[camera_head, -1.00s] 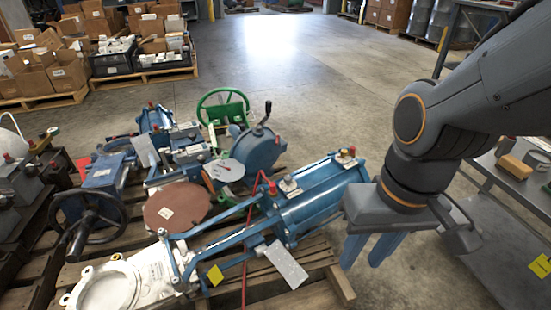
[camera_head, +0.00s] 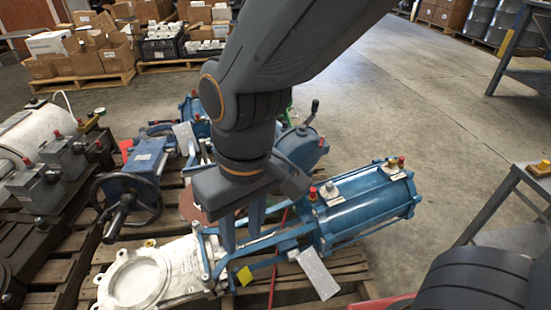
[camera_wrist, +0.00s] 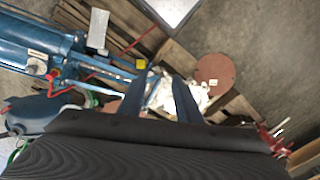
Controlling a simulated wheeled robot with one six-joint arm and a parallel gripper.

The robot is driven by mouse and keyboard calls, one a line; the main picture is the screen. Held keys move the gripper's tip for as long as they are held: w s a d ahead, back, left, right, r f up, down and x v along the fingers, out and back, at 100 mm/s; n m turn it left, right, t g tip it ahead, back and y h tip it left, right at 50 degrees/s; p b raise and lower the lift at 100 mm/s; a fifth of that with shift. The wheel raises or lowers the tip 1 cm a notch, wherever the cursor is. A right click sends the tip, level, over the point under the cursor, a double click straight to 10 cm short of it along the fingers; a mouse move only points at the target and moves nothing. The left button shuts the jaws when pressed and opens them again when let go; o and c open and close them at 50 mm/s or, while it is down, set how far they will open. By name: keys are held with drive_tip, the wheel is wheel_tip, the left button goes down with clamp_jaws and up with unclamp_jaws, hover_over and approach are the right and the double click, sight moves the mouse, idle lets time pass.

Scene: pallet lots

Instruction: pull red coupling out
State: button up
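Small red couplings stand on the blue cylinder: one (camera_head: 313,193) at its near left end and another (camera_head: 401,162) toward its far right end. I cannot tell which one the task means. The blue cylinder (camera_head: 360,212) lies on a wooden pallet, joined by a blue frame to a white valve body (camera_head: 135,280). My gripper (camera_head: 243,238) points down over the blue frame, left of the near coupling. Its fingers are apart with nothing between them; the open fingers also show in the wrist view (camera_wrist: 163,78).
A red hose (camera_head: 274,268) hangs by the frame, with a white tag (camera_head: 318,273) beside it. A black handwheel (camera_head: 125,208) and grey boxes with red fittings (camera_head: 65,155) stand at left. Open floor (camera_head: 420,110) lies behind the cylinder. A metal table (camera_head: 480,212) is at right.

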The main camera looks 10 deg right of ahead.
drive_tip(key=shift+o, duration=0.6)
drive_tip(key=shift+w, duration=0.2)
drive_tip(key=m+h+p, duration=0.2)
drive_tip(key=m+p, duration=0.1)
drive_tip(key=p, duration=1)
hover_over(313, 189)
drive_tip(key=f, duration=1.2)
drive_tip(key=shift+s+a, duration=0.2)
drive_tip(key=shift+a, duration=0.15)
drive_tip(key=shift+d+f, duration=0.1)
drive_tip(key=shift+f, duration=0.05)
drive_tip(key=shift+f, duration=0.1)
drive_tip(key=shift+w+d+f+b, duration=0.15)
drive_tip(key=shift+f+b, duration=1.25)
drive_tip(key=shift+f, duration=0.8)
drive_tip(key=shift+d+f+b, duration=0.15)
drive_tip(key=shift+f+b, duration=1.25)
drive_tip(key=shift+f, duration=0.8)
